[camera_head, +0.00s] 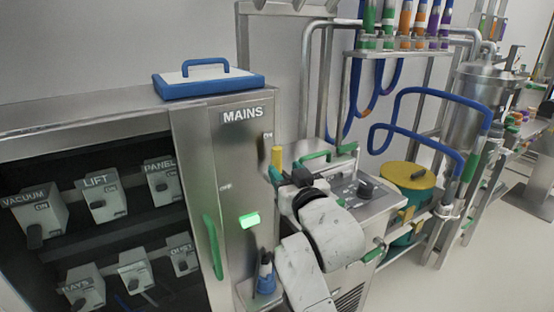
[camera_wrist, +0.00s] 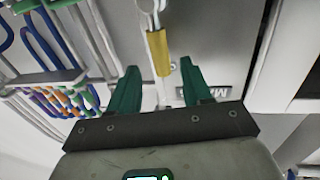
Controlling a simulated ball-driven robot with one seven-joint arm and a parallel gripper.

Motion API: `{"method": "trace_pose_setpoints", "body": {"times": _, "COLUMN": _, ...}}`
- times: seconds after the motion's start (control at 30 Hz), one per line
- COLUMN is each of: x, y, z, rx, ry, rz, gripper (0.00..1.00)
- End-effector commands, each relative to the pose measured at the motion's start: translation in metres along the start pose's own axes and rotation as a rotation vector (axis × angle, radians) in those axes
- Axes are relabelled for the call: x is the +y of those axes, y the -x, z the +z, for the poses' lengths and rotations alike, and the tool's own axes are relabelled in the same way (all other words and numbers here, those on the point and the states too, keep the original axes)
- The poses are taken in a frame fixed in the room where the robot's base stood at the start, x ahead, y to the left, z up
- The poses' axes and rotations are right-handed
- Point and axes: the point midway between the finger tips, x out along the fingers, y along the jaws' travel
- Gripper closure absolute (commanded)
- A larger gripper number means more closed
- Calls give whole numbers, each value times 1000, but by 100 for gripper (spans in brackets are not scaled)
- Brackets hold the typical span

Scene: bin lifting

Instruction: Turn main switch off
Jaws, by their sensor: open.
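The MAINS cabinet (camera_head: 241,135) has a narrow grey door with a MAINS label and a lit green indicator (camera_head: 249,220). A yellow handle, seemingly the main switch (camera_head: 276,157), stands out at its right side. In the wrist view the yellow handle (camera_wrist: 158,53) hangs on a grey lever at the top middle. My gripper (camera_wrist: 158,70) is open, with its two green fingers on either side of the handle's line. The handle's lower end lies about between the fingertips; I cannot tell whether they touch. In the head view my arm partly hides the gripper.
Left are smaller switch boxes (camera_head: 105,197) behind an open front, and a green door handle (camera_head: 212,246). A blue-rimmed lid (camera_head: 208,83) lies on top. A control console (camera_head: 350,195) and a yellow-lidded drum (camera_head: 408,176) stand right. Floor (camera_head: 480,255) at far right is clear.

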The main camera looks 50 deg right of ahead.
Motion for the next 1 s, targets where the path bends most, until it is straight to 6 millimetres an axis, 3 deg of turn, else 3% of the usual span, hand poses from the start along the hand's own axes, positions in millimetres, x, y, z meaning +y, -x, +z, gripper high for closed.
{"method": "trace_pose_setpoints", "body": {"times": 0.2, "x": 1, "y": -40, "z": -1, "rx": -1, "ry": -1, "rz": 1, "gripper": 51}}
{"method": "trace_pose_setpoints", "body": {"times": 0.4, "x": 0, "y": -61, "z": 0, "rx": -1, "ry": -1, "rz": -1, "gripper": 51}}
{"method": "trace_pose_setpoints", "body": {"times": 0.8, "x": 0, "y": -66, "z": 1, "rx": -2, "ry": 0, "rz": -1, "gripper": 52}}
{"method": "trace_pose_setpoints", "body": {"times": 1.0, "x": 0, "y": -66, "z": 1, "rx": -2, "ry": 0, "rz": -1, "gripper": 71}}
